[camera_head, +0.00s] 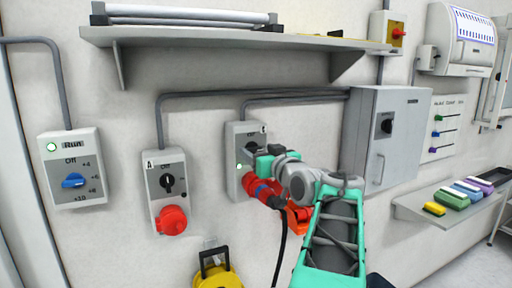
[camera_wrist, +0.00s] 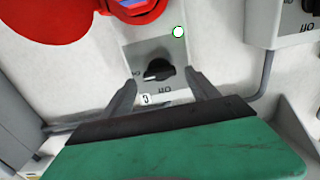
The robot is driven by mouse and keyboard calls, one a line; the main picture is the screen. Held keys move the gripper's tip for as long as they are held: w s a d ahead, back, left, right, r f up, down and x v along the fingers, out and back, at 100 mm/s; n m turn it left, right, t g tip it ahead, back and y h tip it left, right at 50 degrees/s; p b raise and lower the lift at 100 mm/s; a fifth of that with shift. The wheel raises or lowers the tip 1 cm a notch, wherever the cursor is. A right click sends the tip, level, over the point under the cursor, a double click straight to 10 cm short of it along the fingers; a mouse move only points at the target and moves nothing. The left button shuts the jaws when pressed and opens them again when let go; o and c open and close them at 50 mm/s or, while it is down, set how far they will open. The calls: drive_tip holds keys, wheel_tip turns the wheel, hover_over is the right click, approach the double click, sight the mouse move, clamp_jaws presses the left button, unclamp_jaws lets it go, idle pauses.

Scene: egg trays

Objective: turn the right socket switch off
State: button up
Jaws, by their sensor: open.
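The right socket (camera_head: 236,190) is a grey wall box marked C. It has a black rotary switch (camera_wrist: 160,71), a lit green lamp (camera_wrist: 178,32) and a red plug with a blue ring (camera_head: 262,190). In the wrist view, which looks upside down, the switch's white mark points left, away from the Off label (camera_wrist: 165,90). My gripper (camera_wrist: 161,80) is open, one finger on either side of the switch, with gaps to it. In the head view my gripper (camera_head: 258,156) partly hides the switch.
The left socket (camera_head: 158,200), marked A, has its own black switch and a red outlet (camera_head: 172,221). A dial box (camera_head: 72,196) is farther left. A grey cabinet (camera_head: 408,130) stands close right of the right socket. A shelf (camera_head: 230,38) is above. A black cable (camera_head: 281,252) hangs below.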

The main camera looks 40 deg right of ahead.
drive_tip(key=shift+x, duration=1.05)
drive_tip(key=c, duration=1.4)
